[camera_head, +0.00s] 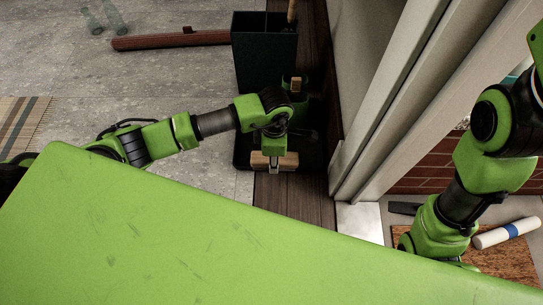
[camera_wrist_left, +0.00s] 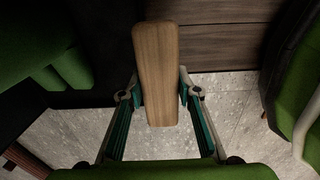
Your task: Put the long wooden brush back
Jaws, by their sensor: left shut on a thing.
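The wooden brush (camera_head: 261,161) shows in the head view as a short pale wooden bar at my left gripper (camera_head: 274,168). In the left wrist view the wood (camera_wrist_left: 157,75) is a long flat piece between the two fingers of my left gripper (camera_wrist_left: 155,97), which is shut on it. No bristles are visible. The brush is over or beside the front edge of a black tray (camera_head: 242,152); I cannot tell whether it touches. My right arm reaches down at the right, and its gripper is hidden behind my green body.
A tall black bin (camera_head: 262,65) stands behind the tray, with a wooden handle (camera_head: 292,12) sticking up at its right. A reddish-brown rod (camera_head: 170,40) lies on the floor left of it. A white-and-blue roll (camera_head: 508,235) lies on a brown mat (camera_head: 505,262) at right.

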